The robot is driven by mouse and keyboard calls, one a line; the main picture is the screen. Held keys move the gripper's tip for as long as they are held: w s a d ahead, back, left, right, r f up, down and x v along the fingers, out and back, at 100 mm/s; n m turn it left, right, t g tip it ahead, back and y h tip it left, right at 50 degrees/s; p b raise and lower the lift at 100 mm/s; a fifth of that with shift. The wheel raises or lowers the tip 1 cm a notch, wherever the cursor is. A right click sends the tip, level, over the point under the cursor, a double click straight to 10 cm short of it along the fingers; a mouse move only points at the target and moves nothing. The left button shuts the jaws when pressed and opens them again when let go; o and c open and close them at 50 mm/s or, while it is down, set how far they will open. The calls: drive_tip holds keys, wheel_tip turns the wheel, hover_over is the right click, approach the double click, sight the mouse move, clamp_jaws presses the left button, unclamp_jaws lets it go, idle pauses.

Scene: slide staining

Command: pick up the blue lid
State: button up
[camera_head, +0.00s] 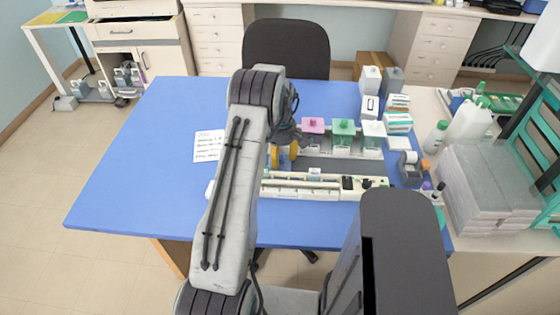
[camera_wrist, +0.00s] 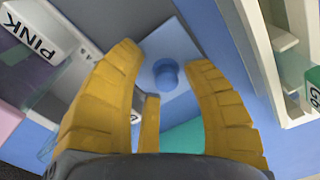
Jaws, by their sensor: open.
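The blue lid (camera_wrist: 180,42) is a light blue square plate with a round knob (camera_wrist: 165,72) in its middle. I cannot tell how far above the lid the fingertips are. In the head view my gripper (camera_head: 284,154) is over the blue table, left of the jars, and the blue lid is hidden behind my arm.
Jars with a pink lid (camera_head: 312,125), a green lid (camera_head: 343,127) and a white lid (camera_head: 373,129) stand right of my gripper. A long white rack (camera_head: 310,190) lies nearer. A label reading PINK (camera_wrist: 38,45) shows at the wrist view's left. The table's left side is mostly clear.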

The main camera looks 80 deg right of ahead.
drive_tip(key=shift+o, duration=0.3)
clamp_jaws()
idle(0.3)
